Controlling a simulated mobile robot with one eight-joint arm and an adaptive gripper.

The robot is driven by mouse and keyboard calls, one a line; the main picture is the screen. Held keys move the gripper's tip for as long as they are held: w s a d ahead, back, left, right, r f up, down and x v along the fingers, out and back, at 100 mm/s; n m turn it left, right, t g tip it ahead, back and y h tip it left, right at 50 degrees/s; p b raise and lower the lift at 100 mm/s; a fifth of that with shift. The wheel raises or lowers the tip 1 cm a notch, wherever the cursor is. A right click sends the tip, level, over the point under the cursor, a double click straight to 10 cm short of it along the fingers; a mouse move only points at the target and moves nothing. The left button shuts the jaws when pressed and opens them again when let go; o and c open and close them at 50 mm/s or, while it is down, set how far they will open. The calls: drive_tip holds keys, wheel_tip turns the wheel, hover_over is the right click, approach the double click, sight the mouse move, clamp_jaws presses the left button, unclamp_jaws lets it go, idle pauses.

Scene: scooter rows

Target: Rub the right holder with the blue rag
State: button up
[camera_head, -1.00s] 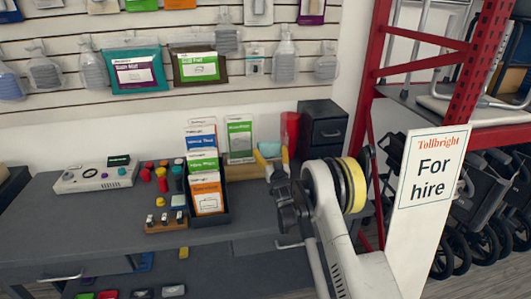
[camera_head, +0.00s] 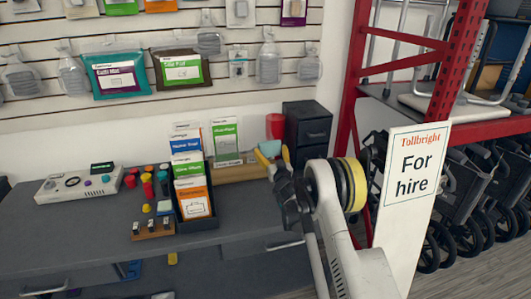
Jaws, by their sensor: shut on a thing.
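My gripper (camera_head: 274,158), with yellow fingers, is shut on the light blue rag (camera_head: 269,149), which shows as a small bunched patch between the fingers. It is over the back part of the dark counter. The right holder stands to the left of the rag; its green and white leaflet (camera_head: 225,136) shows, and a gap in the picture separates it from the rag. The black holder (camera_head: 205,222) in front to its left carries orange, green and blue leaflets. My wrist hides part of the gripper, and the black holder's leaflets partly overlap the right holder's base.
A red cup (camera_head: 275,124) and a black drawer unit (camera_head: 308,128) stand behind the gripper. A console (camera_head: 78,184) and small coloured items are left. A "For hire" sign (camera_head: 409,185) and red rack (camera_head: 345,110) stand right.

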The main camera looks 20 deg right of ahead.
sight(249, 149)
drive_tip(key=shift+d, duration=0.65)
drive_tip(key=shift+w+a+r, duration=0.1)
drive_tip(key=shift+a, duration=0.05)
drive_tip(key=shift+c, duration=0.5)
drive_tip(key=shift+a, duration=4.7)
drive_tip(key=shift+s+a, duration=0.1)
drive_tip(key=shift+s, duration=2.9)
drive_tip(key=shift+s, duration=0.1)
